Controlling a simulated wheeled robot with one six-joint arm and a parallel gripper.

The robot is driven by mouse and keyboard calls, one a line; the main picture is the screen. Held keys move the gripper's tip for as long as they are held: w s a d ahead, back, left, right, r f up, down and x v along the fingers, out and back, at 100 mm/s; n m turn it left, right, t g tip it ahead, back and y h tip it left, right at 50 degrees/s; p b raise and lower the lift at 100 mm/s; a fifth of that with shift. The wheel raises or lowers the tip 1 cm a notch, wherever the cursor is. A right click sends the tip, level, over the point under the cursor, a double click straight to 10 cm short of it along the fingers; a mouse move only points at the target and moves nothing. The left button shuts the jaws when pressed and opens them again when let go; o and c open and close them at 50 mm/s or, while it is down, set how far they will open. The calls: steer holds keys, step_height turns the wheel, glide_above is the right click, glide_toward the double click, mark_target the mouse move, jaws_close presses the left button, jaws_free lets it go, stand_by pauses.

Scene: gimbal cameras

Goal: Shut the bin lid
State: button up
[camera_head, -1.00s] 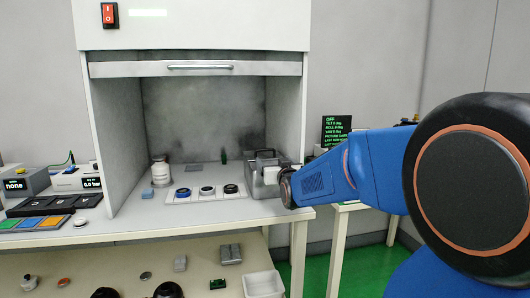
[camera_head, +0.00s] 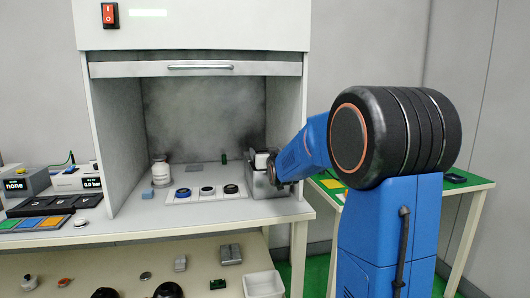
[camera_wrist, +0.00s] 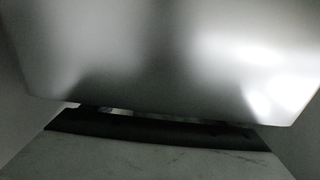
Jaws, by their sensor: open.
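A grey metal box (camera_head: 257,185), which looks like the bin, stands at the right side inside the white hood. My gripper (camera_head: 267,168) is at its upper right part and overlaps it, so the lid's position is hard to tell. The jaws are open, though the fingers are too small to make out in the head view. In the wrist view a smooth grey metal surface (camera_wrist: 160,60) fills most of the picture, very close. A dark bar (camera_wrist: 150,128) runs below it. I cannot tell whether my gripper touches the box.
A white tray (camera_head: 179,199) with several round dark pieces lies left of the box. A white jar (camera_head: 160,171) and a small blue block (camera_head: 147,193) stand farther left. The hood's right wall (camera_head: 288,115) is close to my arm. A white open container (camera_head: 263,284) sits on the shelf below.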

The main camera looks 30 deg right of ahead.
steer(key=shift+w+d, duration=0.15)
steer(key=shift+w, duration=0.45)
steer(key=shift+c, duration=0.7)
steer(key=c, duration=1.1)
steer(key=v, duration=1.1)
steer(key=o, duration=1.2)
steer(key=shift+o, duration=0.2)
steer(key=shift+s, duration=0.15)
